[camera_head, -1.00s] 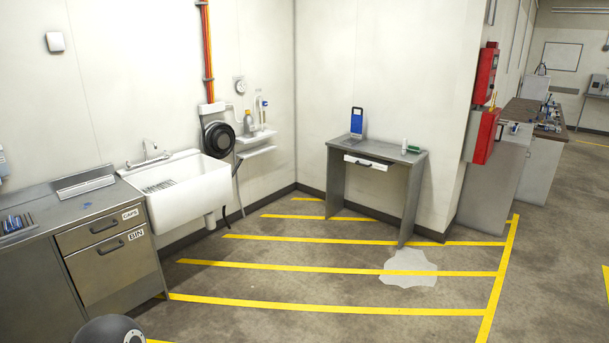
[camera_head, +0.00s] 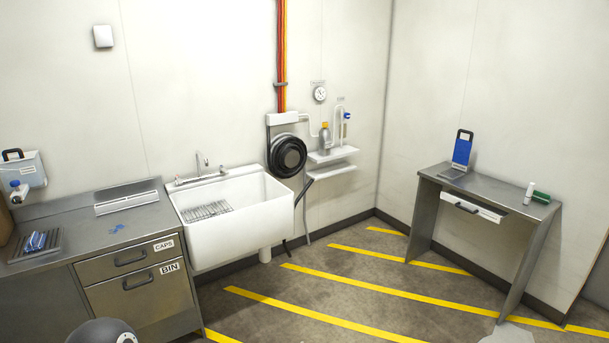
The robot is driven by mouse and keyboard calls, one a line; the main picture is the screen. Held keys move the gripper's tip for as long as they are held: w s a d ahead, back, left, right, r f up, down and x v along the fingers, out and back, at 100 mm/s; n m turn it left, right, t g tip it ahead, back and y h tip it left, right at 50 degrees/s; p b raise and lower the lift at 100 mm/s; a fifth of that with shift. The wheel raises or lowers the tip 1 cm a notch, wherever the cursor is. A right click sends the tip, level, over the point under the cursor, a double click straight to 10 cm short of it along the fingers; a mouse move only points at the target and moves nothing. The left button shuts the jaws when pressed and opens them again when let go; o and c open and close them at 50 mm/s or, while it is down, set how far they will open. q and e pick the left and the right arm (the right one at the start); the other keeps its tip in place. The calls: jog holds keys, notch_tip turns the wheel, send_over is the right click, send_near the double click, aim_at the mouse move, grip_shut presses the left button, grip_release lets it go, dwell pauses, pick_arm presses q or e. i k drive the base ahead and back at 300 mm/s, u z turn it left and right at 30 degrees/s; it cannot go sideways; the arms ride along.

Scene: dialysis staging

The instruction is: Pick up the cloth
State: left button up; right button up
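I cannot pick out a cloth for certain. A small green item (camera_head: 541,197) lies at the right end of the steel side table (camera_head: 490,187), next to a small white bottle (camera_head: 529,193); it is too small to tell what it is. Small blue bits (camera_head: 117,228) lie on the steel counter (camera_head: 70,218) at left. Neither of my grippers shows in the head view. A dark rounded part at the bottom left edge seems to be mine.
A tray (camera_head: 20,252) holds blue items. A blue board (camera_head: 462,150) stands on the side table. Yellow-striped floor (camera_head: 330,318) is open, with a pale patch (camera_head: 507,333) at bottom right.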

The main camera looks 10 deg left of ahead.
aim_at(36, 242)
jog(key=u, duration=0.3)
jog(key=i, duration=1.65)
jog(key=u, duration=0.6)
jog(key=i, duration=0.4)
jog(key=u, duration=1.3)
jog(key=k, duration=0.5)
jog(key=z, duration=1.05)
jog(key=i, duration=0.1)
jog(key=u, duration=2.75)
